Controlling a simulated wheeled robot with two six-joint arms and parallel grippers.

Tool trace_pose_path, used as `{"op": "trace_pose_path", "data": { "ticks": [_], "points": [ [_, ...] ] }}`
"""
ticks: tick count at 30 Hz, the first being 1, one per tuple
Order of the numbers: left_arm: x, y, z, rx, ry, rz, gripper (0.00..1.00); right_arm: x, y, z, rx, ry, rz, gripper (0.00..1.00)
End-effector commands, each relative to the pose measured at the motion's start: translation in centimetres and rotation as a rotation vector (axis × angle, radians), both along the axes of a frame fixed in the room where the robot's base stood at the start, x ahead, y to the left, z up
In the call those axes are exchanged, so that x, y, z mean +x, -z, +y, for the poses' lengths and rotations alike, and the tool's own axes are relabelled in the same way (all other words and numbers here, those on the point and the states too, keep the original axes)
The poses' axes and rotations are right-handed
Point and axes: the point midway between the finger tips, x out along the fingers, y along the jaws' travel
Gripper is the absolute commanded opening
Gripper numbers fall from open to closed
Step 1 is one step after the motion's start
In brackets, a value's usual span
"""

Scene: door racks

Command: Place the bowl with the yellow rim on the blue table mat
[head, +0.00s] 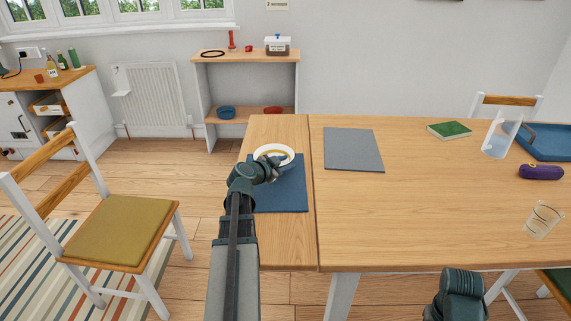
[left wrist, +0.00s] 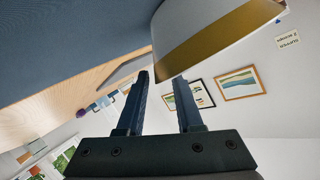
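The white bowl with the yellow rim (head: 287,151) sits upright at the far end of the blue table mat (head: 285,199), near the table's left end. In the left wrist view the bowl (left wrist: 205,35) is large beside the fingertips, its yellow band showing, and the blue mat (left wrist: 70,40) fills the upper left. My left gripper (head: 273,161) is at the bowl's near side and hides part of it. Its fingers (left wrist: 162,76) are apart with nothing between them. Whether a fingertip touches the bowl I cannot tell. Of my right arm only a dark link shows, at the lower right; its fingers are out of view.
A grey mat (head: 353,150) lies to the right. A green book (head: 449,130), clear pitcher (head: 501,135), blue tray (head: 550,143), purple case (head: 541,172) and glass (head: 543,219) stand further right. The table's middle is clear. A chair (head: 120,230) is at left; a shelf (head: 247,56) stands behind.

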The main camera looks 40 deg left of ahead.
Motion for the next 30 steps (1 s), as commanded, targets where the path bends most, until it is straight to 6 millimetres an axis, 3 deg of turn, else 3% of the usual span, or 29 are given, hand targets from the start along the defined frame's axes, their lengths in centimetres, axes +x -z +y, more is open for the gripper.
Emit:
{"op": "trace_pose_path", "data": {
  "ticks": [9, 24, 30],
  "points": [
    [-0.2, -0.5, 0.0, 0.0, 0.0, 0.0, 0.34, 0.0, -0.5, 0.0, 0.0, 0.0, 0.0, 0.5],
    [-9.0, -3.7, -0.8, -0.001, -0.004, 0.0, 0.34, 0.0, -3.7, 0.0, 0.0, 0.0, 0.0, 0.5],
    [-10.8, -4.3, -0.9, -0.001, -0.001, -0.001, 0.34, 0.0, -4.3, 0.0, 0.0, 0.0, 0.0, 0.5]
  ]
}}
